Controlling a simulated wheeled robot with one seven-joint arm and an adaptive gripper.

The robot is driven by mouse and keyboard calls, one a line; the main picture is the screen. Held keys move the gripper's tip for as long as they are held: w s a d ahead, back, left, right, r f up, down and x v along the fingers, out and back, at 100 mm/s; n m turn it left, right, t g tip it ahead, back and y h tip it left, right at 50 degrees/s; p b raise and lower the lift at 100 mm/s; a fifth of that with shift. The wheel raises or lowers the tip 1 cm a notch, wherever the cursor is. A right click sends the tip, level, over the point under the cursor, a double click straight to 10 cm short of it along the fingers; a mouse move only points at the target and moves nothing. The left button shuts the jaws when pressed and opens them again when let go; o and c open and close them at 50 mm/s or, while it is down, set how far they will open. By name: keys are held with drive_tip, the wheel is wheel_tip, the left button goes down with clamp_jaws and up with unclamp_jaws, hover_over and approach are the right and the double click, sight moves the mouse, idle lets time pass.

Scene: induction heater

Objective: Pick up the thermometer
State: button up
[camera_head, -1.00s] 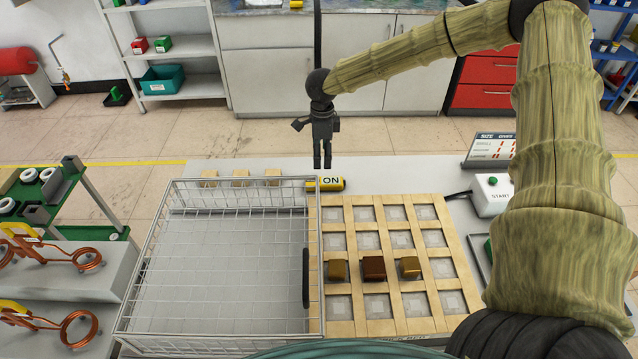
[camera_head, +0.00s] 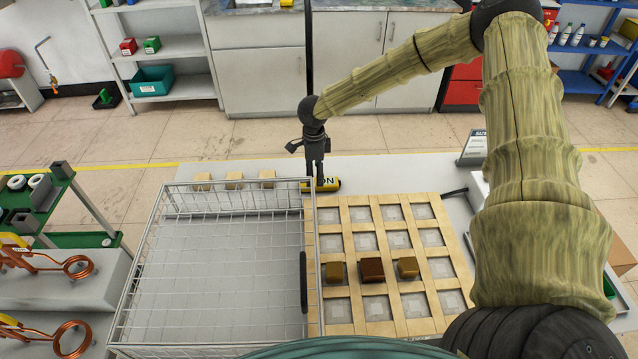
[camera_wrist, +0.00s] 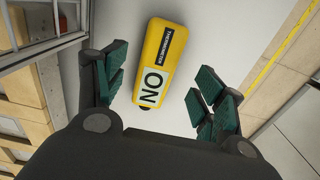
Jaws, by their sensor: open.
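The thermometer (camera_head: 327,185) is a yellow and black block lying on the grey table behind the wooden grid. In the wrist view the thermometer (camera_wrist: 160,62) shows its "THERMOMETER" label and a pale display reading "ON". My gripper (camera_head: 315,178) points down over it in the head view and hides part of it. In the wrist view my gripper's green-padded fingers (camera_wrist: 158,90) are apart, one on each side of the thermometer's near end. Nothing is held. I cannot tell the exact height of the fingertips over the table.
A wire basket (camera_head: 150,265) stands left of the thermometer, its rim close by. A wooden grid (camera_head: 352,312) with three metal cubes, one being this dark cube (camera_head: 372,270), lies in front. Several wooden blocks (camera_head: 234,181) sit behind the basket.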

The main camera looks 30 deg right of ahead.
drive_tip(key=shift+f+p, duration=0.85)
drive_tip(key=shift+f, duration=1.4)
drive_tip(key=shift+c, duration=0.2)
drive_tip(key=c, duration=1.1)
drive_tip(key=shift+c, duration=0.2)
